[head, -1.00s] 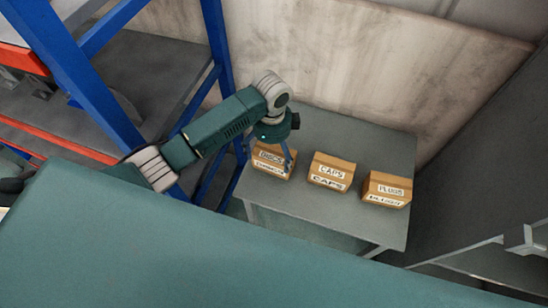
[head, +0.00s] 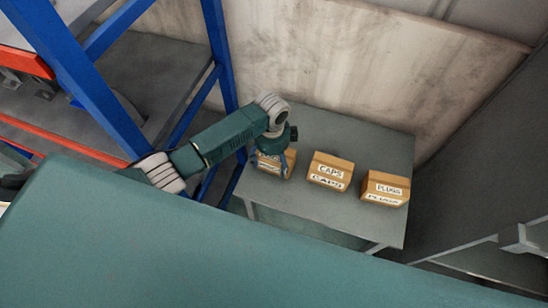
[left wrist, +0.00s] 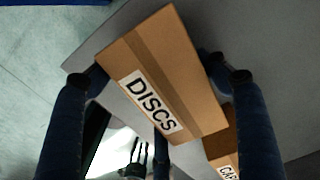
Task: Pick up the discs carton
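The discs carton (head: 270,167) is a brown box with a white label at the left end of the grey table. My left gripper (head: 272,158) is over it from above, and the arm and fingers hide part of it. In the left wrist view the carton (left wrist: 165,75) shows its DISCS label and sits tilted in the picture between the fingers. My left gripper (left wrist: 158,78) is open there, one finger on each side of the carton. Whether either finger touches it I cannot tell. My right gripper is not in view.
The caps carton (head: 330,171) stands to the right of the discs carton, with a small gap. The plugs carton (head: 386,188) stands further right. The grey table (head: 300,213) is bare in front. A blue rack frame (head: 217,55) rises at the left, a stained wall panel (head: 370,60) behind.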

